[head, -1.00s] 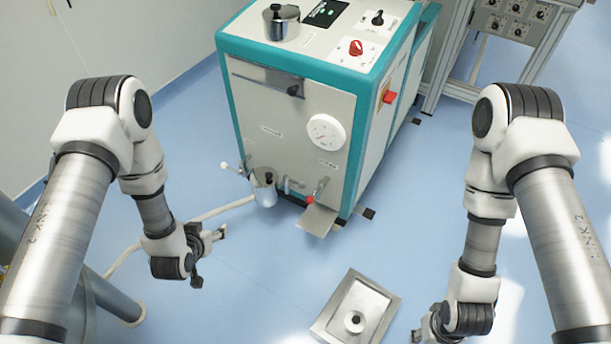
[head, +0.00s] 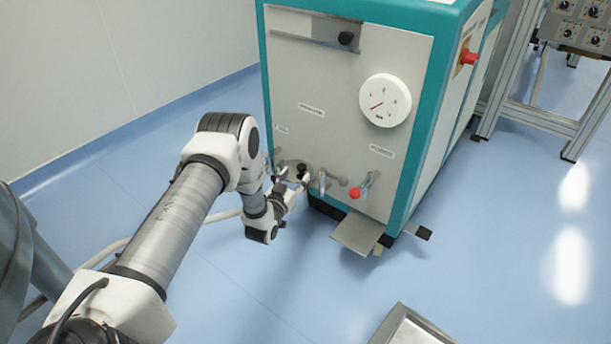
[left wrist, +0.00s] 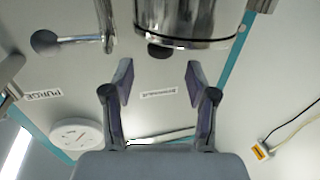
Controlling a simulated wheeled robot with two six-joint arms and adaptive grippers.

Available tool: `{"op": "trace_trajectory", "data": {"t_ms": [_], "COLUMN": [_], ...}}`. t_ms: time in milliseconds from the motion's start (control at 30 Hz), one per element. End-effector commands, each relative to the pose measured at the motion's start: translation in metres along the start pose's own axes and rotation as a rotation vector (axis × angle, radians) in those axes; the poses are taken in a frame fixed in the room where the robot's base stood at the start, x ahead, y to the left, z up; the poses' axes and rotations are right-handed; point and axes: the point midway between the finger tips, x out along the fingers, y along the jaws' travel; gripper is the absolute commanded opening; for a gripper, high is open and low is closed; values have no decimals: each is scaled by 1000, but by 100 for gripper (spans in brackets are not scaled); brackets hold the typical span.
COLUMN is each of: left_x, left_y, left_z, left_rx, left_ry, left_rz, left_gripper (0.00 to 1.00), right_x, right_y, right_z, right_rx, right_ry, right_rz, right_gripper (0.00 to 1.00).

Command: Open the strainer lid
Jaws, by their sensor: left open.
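The strainer is a shiny metal cylinder low on the front of the teal-edged machine. Its lid (head: 290,164) has a black knob (head: 302,170) and appears to sit on the cylinder. In the left wrist view the strainer (left wrist: 186,20) is at the top, with the black knob (left wrist: 160,51) pointing down toward the jaws. My left gripper (head: 296,187) is at the strainer and partly overlaps it. In the wrist view its open fingers (left wrist: 159,82) stand either side of the knob's line, with a gap and nothing between them. My right gripper is out of view.
To the strainer's right are pipe fittings and a red-knobbed valve (head: 356,192) above a metal plate (head: 358,236). A white round gauge (head: 385,101) is higher on the machine front. A metal tray (head: 412,328) lies on the floor at the bottom. The floor between is clear.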

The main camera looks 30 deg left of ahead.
Motion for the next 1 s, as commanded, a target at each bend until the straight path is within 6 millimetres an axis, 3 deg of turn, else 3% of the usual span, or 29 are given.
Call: {"op": "trace_trajectory", "data": {"t_ms": [100, 300, 567, 733, 1000], "left_x": [25, 53, 57, 57, 57], "left_y": [0, 0, 0, 0, 1], "left_z": [5, 3, 0, 0, 0], "left_rx": [1, 0, -1, -1, -5], "left_ry": [4, 1, -2, -2, -3], "left_rz": [0, 0, 0, 0, 1], "left_gripper": [57, 57, 57, 0, 0], "right_x": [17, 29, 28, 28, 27], "right_y": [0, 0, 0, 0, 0], "right_z": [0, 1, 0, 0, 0], "right_rx": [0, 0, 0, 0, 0], "right_ry": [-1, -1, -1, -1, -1], "right_rz": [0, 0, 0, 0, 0], "right_gripper": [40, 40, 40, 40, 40]}}
